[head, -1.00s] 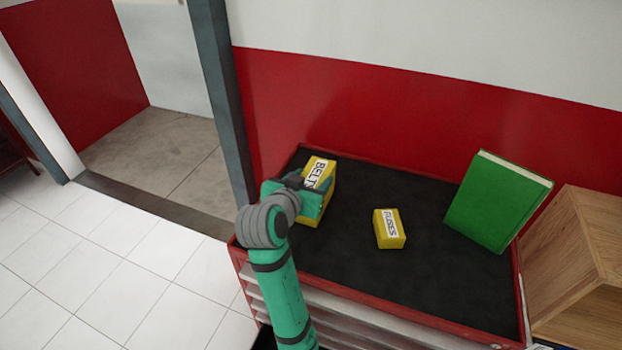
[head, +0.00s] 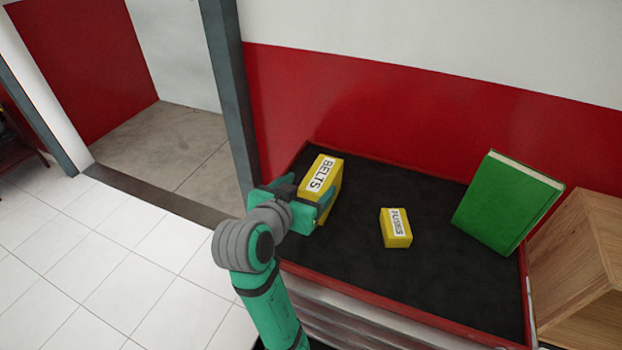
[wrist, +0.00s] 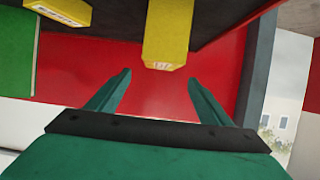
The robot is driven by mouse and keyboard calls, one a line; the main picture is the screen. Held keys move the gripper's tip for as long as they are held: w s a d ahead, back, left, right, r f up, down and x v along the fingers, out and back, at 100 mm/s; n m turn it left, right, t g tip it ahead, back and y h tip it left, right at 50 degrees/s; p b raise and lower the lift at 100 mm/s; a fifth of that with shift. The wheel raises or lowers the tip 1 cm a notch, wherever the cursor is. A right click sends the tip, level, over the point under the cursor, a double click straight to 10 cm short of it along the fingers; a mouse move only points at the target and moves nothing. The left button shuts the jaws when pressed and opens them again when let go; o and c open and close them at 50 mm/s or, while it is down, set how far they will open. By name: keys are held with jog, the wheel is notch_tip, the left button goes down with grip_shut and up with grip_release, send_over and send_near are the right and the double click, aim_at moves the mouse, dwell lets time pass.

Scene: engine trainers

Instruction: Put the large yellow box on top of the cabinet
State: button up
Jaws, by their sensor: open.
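The large yellow box (head: 323,182), labelled BELTS, stands on the dark top of the red-rimmed cabinet (head: 400,285), near its left end. My gripper (head: 304,192) is open at the near side of this box in the head view and hides its lower part. In the wrist view the large box (wrist: 166,40) is just beyond the spread fingertips (wrist: 157,77), with a gap between, and nothing is held.
A smaller yellow FUSES box (head: 396,228) lies mid-cabinet. A green book (head: 505,205) leans upright to the right, beside a wooden box (head: 575,260). A red and white wall is behind. A doorway post (head: 228,100) stands at the left.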

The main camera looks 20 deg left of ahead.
jog(key=shift+v, duration=2.1)
jog(key=shift+a, duration=0.15)
jog(key=shift+w, duration=0.1)
